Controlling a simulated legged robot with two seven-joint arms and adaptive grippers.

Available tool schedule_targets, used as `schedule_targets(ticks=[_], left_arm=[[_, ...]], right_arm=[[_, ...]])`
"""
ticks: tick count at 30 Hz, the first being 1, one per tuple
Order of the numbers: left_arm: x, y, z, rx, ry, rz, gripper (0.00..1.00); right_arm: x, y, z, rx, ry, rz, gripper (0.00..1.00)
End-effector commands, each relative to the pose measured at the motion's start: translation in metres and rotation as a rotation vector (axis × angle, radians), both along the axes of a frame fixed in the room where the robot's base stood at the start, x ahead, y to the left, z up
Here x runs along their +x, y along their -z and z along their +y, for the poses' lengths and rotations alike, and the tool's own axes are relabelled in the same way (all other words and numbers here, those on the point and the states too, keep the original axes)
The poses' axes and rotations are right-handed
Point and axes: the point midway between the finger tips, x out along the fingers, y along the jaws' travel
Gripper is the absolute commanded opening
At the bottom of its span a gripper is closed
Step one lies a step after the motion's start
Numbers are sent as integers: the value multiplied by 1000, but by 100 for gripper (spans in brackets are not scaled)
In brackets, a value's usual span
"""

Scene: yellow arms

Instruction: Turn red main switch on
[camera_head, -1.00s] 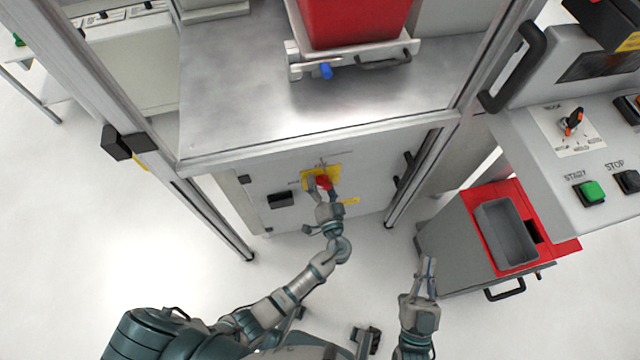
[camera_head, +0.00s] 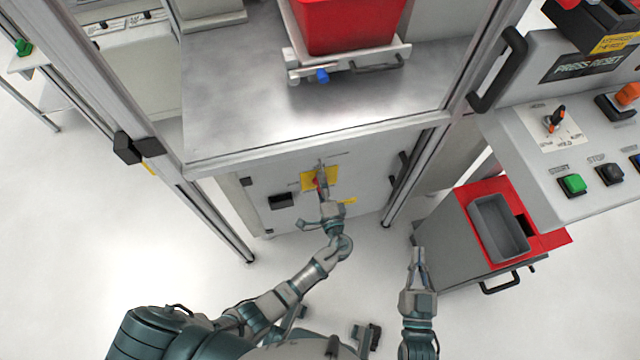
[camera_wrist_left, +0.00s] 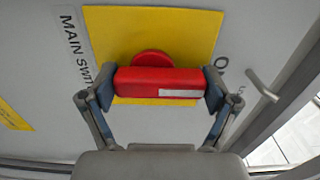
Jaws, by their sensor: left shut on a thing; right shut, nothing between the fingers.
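The red main switch (camera_head: 321,182) sits on a yellow plate (camera_head: 307,181) on the grey cabinet front in the head view, mostly hidden by my left gripper. In the left wrist view, the switch's red handle (camera_wrist_left: 158,78) lies crosswise between the fingers, with a round red part behind it. My left gripper (camera_wrist_left: 158,87) is shut on the handle, one finger at each end; it also shows in the head view (camera_head: 322,181). Lettering beginning "MAIN SWI" is beside the yellow plate (camera_wrist_left: 195,35). My right gripper (camera_head: 419,256) is shut and empty, low in front of the cabinet.
A metal worktop (camera_head: 300,110) with a red bin (camera_head: 345,25) overhangs the cabinet. A frame post (camera_head: 190,195) stands left of the switch. A red and grey cart (camera_head: 455,230) stands close to my right gripper, below a control panel (camera_head: 540,165). The floor at left is clear.

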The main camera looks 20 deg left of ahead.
Motion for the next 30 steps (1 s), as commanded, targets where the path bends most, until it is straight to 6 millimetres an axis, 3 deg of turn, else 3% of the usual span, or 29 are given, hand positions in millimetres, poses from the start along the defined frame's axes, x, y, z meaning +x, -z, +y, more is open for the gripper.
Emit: schedule_targets(ticks=[15, 16, 17, 30], left_arm=[[-1, 5, -4, 14, 11, 22, 53], [-1, 6, -4, 14, 11, 23, 95], [-1, 5, -4, 13, 11, 21, 100], [-9, 2, -7, 11, 4, 14, 100]], right_arm=[[1, 3, 0, -4, 1, 13, 0], [1, 3, 0, -4, 1, 13, 0], [1, 3, 0, -3, 1, 13, 0], [-1, 1, 0, -3, -1, 9, 0]])
